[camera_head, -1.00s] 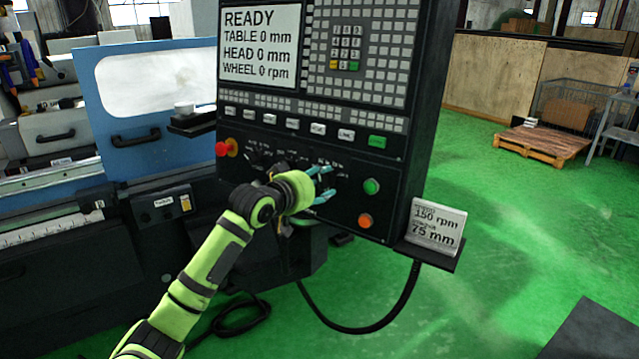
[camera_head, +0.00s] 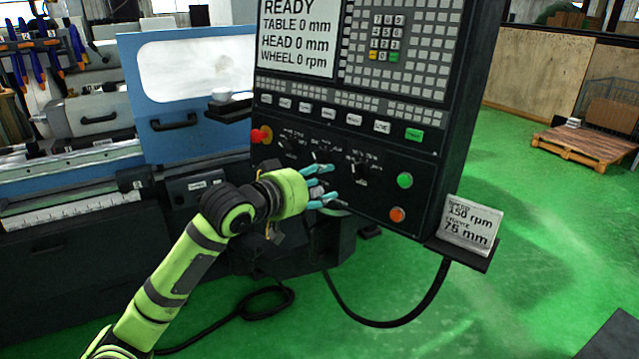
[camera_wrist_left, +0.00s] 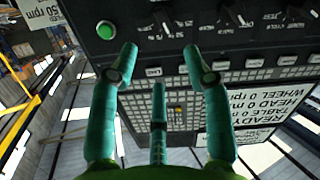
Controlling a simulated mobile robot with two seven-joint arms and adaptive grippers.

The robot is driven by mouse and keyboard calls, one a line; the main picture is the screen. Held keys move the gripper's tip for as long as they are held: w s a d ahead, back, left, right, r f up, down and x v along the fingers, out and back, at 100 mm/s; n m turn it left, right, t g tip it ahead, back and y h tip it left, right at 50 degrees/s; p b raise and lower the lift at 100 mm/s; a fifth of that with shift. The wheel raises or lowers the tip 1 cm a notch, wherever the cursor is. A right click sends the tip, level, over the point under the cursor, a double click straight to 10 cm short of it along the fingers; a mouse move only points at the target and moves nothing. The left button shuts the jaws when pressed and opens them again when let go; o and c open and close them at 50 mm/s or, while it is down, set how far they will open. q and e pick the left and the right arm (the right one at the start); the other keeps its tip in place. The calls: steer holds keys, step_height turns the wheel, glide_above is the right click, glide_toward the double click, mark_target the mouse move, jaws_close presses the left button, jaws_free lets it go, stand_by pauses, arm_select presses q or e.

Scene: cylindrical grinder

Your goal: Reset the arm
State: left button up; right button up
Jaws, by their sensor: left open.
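My left arm comes in from the lower left in the head view. Its left gripper (camera_head: 322,184) is open and empty, with teal fingers in front of the lower part of the control panel (camera_head: 375,205). The left wrist view shows the spread fingers (camera_wrist_left: 160,65) with nothing between them and the panel beyond, upside down. The fingers appear apart from the panel's knobs (camera_head: 360,172). A green button (camera_head: 405,180) and an orange button (camera_head: 397,214) are to the gripper's right. My right gripper is not in view.
The screen (camera_head: 297,38) reads READY, with table, head and wheel at 0. A red knob (camera_head: 260,135) is at the panel's left. A card (camera_head: 470,222) reading 150 rpm and 75 mm stands on a shelf at right.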

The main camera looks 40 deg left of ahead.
arm_select(q)
steer(key=shift+f, duration=0.1)
stand_by(0.4)
